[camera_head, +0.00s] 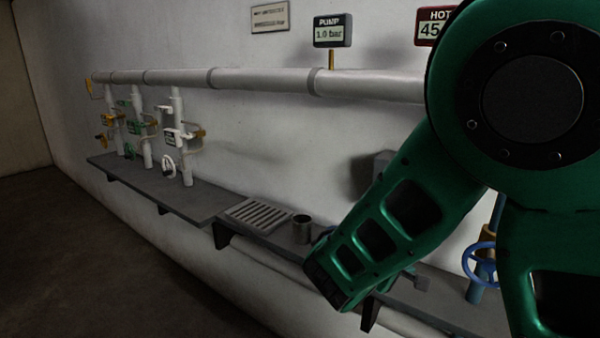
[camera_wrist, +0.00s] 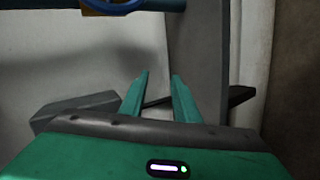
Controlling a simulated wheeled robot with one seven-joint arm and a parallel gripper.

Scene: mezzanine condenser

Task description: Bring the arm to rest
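My green arm fills the right side of the head view, bent, with one link reaching down and left across the shelf. My gripper does not show clearly in the head view. In the wrist view my gripper (camera_wrist: 159,76) has its two green fingers apart, with a clear gap and nothing held between them. Beyond the fingers is a grey shelf surface (camera_wrist: 206,60). A blue ring-shaped handwheel (camera_wrist: 112,6) shows at the top edge.
A grey wall shelf (camera_head: 160,190) carries several white valve pipes, a slotted drain grate (camera_head: 258,215) and a dark metal cup (camera_head: 302,229). A blue valve wheel (camera_head: 480,264) is at right, partly behind my arm. A white pipe (camera_head: 260,80) runs above. Floor at left is clear.

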